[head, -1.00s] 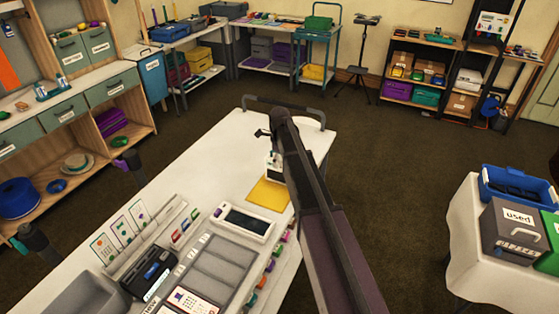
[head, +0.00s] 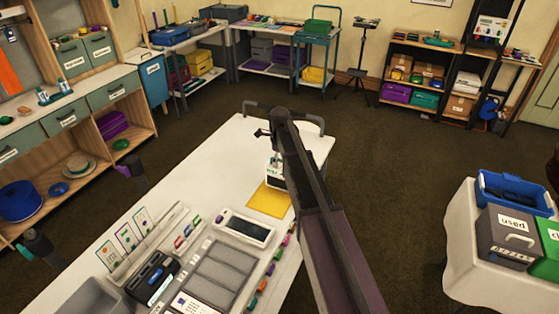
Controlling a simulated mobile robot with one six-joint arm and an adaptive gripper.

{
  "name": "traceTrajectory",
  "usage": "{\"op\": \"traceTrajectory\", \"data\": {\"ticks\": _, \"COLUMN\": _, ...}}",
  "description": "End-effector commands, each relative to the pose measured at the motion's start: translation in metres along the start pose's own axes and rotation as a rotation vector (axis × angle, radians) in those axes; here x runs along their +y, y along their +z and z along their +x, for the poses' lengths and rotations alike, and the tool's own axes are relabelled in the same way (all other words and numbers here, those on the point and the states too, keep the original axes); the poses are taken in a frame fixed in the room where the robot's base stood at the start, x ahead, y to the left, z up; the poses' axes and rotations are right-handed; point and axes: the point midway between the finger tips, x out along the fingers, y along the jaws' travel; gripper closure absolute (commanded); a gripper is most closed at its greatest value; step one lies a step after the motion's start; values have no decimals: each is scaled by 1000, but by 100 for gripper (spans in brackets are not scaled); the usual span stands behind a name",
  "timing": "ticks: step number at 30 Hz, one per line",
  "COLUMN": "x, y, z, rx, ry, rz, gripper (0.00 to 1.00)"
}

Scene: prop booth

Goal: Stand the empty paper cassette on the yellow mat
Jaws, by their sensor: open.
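The yellow mat (head: 268,203) lies flat on the white table, partly covered by my arm at its right. A small white object with a dark label (head: 274,176) stands upright at the mat's back edge, directly below the end of my arm; I cannot tell whether it is the paper cassette. My gripper (head: 270,152) is open, just above this white object and partly hidden by my arm. I cannot tell whether it touches the object. A white flat device with a dark panel (head: 246,228) lies in front of the mat.
A grey sectioned tray (head: 217,270), a black holder (head: 152,277) and upright cards (head: 125,238) crowd the front of the white table (head: 205,170). Its back left is clear. A grey "used" box (head: 510,235) and a blue bin (head: 513,190) stand on a side table at right.

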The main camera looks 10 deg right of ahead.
Motion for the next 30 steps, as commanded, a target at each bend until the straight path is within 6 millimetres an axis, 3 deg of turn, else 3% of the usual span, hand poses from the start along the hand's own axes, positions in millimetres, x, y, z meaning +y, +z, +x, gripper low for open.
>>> {"op": "traceTrajectory", "data": {"ticks": 21, "x": 0, "y": 0, "z": -64, "rx": 0, "ry": 0, "rz": -1, "gripper": 9}}
{"op": "traceTrajectory", "data": {"ticks": 30, "x": 0, "y": 0, "z": -83, "rx": 0, "ry": 0, "rz": -1, "gripper": 9}}
